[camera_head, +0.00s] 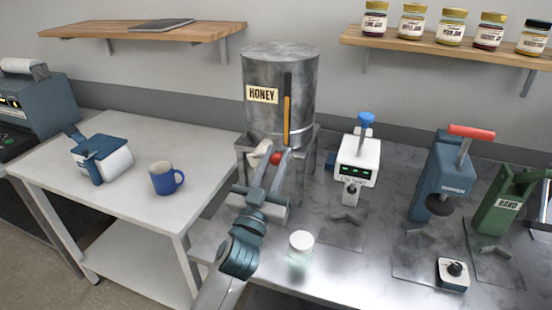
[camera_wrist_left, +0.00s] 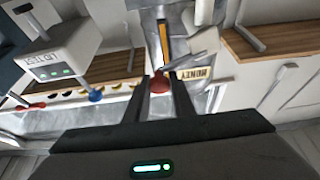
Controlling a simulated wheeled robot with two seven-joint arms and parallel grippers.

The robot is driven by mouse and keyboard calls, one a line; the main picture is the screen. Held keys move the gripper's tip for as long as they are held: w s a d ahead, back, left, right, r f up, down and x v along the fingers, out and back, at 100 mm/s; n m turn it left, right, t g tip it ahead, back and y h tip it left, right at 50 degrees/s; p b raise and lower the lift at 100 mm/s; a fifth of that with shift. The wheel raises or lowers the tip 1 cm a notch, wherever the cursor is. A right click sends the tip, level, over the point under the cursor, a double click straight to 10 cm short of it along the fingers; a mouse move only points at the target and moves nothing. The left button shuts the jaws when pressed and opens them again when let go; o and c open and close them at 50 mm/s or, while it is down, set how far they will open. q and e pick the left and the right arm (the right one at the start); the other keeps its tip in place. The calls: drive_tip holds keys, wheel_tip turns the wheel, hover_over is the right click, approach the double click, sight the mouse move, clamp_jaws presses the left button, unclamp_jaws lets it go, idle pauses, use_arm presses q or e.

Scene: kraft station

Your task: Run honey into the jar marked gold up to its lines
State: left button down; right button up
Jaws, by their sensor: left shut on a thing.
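The grey metal honey tank (camera_head: 280,65) stands on a metal stand and bears a HONEY label; an amber level shows in its upright sight strip (camera_head: 287,118). My left gripper (camera_head: 272,160) is shut on the red knob (camera_head: 276,158) at the tank's front. The knob also shows between the fingers in the left wrist view (camera_wrist_left: 160,84). A pale clear jar (camera_head: 299,262) with a white top stands on the metal counter, right of my left arm. No gold mark or lines can be made out on it. The space under the tank's outlet is largely hidden by my gripper.
A white device with a blue knob (camera_head: 357,160), a blue press (camera_head: 440,175) and a green press (camera_head: 505,205) stand to the right. Several labelled jars line the wall shelf (camera_head: 450,48). A blue mug (camera_head: 165,179) stands on the left table.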

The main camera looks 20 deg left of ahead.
use_arm(q)
drive_tip(key=shift+d+f+m+g+h+p, duration=0.1)
drive_tip(key=shift+f+m+h, duration=0.45)
drive_tip(key=shift+m, duration=0.5)
drive_tip(key=shift+d+f+m+g+h+p, duration=0.15)
drive_tip(key=shift+f+m+h, duration=0.4)
drive_tip(key=shift+m, duration=0.45)
drive_tip(key=shift+d+f+m+g+h+p, duration=0.1)
drive_tip(key=shift+f+m+h, duration=0.45)
drive_tip(key=shift+m, duration=0.5)
use_arm(e)
drive_tip(key=shift+r, duration=0.3)
use_arm(q)
drive_tip(key=c, duration=1.5)
unclamp_jaws()
use_arm(e)
drive_tip(key=shift+d, duration=0.1)
use_arm(q)
drive_tip(key=shift+s, duration=0.1)
drive_tip(key=shift+b+v, duration=3.15)
drive_tip(key=shift+v, duration=5.5)
use_arm(e)
drive_tip(key=w+a+f+t, duration=0.2)
drive_tip(key=w+a+f, duration=0.1)
drive_tip(key=w, duration=0.5)
drive_tip(key=shift+w+a+f+y, duration=0.2)
drive_tip(key=shift+w+f+y, duration=0.05)
drive_tip(key=shift+f+y, duration=0.15)
